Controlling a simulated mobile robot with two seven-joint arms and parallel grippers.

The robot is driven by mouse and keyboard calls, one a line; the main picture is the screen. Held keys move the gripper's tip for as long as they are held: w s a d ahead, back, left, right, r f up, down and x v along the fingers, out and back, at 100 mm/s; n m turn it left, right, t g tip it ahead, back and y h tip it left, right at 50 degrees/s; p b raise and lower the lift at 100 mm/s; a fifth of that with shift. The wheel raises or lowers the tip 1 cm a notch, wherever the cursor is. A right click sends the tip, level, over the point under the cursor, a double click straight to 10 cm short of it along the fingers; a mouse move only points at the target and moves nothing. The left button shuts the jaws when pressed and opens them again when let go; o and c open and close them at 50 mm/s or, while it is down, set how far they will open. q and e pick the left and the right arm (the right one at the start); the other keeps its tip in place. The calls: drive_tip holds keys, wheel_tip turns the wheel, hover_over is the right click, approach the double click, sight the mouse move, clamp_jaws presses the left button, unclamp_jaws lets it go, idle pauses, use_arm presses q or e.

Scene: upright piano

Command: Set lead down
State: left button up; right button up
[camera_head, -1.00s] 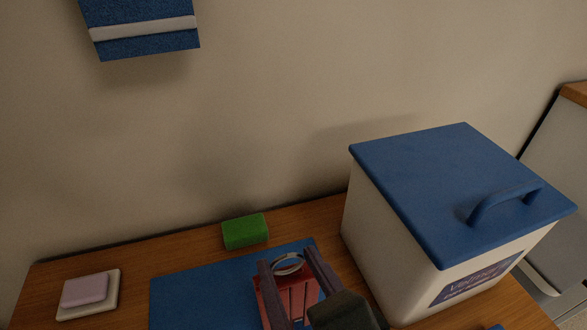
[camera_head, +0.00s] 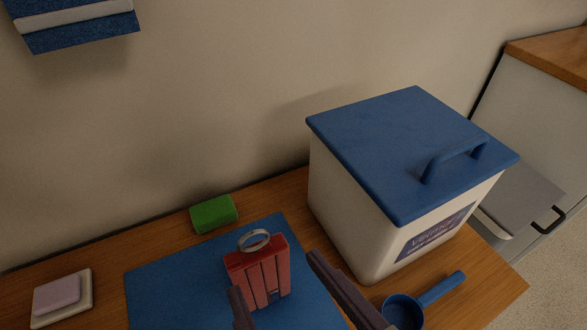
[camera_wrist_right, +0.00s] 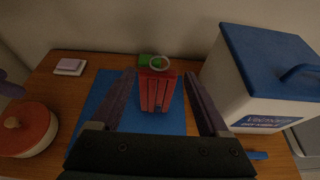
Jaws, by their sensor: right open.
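The lead (camera_head: 262,275) is a red folded bundle with a metal ring at its top. It stands on the blue mat (camera_head: 160,290), and it also shows in the right wrist view (camera_wrist_right: 157,92). My right gripper (camera_head: 274,272) is open, with one finger on each side of the lead and a visible gap at the right finger. The wrist view shows both fingers (camera_wrist_right: 158,76) spread around the lead. A dark purple shape at the left edge of the wrist view looks like part of my left gripper (camera_wrist_right: 9,88); its jaws cannot be made out.
A white bin with a blue lid (camera_head: 400,150) stands right of the mat, with a blue scoop (camera_head: 440,290) in front. A green sponge (camera_head: 213,214) lies behind the mat. A pale soap on a dish (camera_head: 60,297) is at left. A red-lidded pot (camera_wrist_right: 25,128) is front left.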

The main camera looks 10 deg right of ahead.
drive_tip(key=v, duration=0.5)
drive_tip(key=w+d+f+m+g+h, duration=0.1)
drive_tip(key=w+d+m+g+h, duration=0.15)
drive_tip(key=d+m, duration=0.6)
drive_tip(key=w+d+f+m+g+h, duration=0.1)
drive_tip(key=d+m+h, duration=0.4)
drive_tip(key=m, duration=0.7)
drive_tip(key=s+d+m+g+y, duration=0.1)
drive_tip(key=s+m+g+y, duration=0.2)
drive_tip(key=m, duration=1.4)
drive_tip(key=shift+s+d+f+g, duration=0.25)
drive_tip(key=shift+s+f+g, duration=0.15)
drive_tip(key=shift+s+g, duration=1)
drive_tip(key=shift+y, duration=0.25)
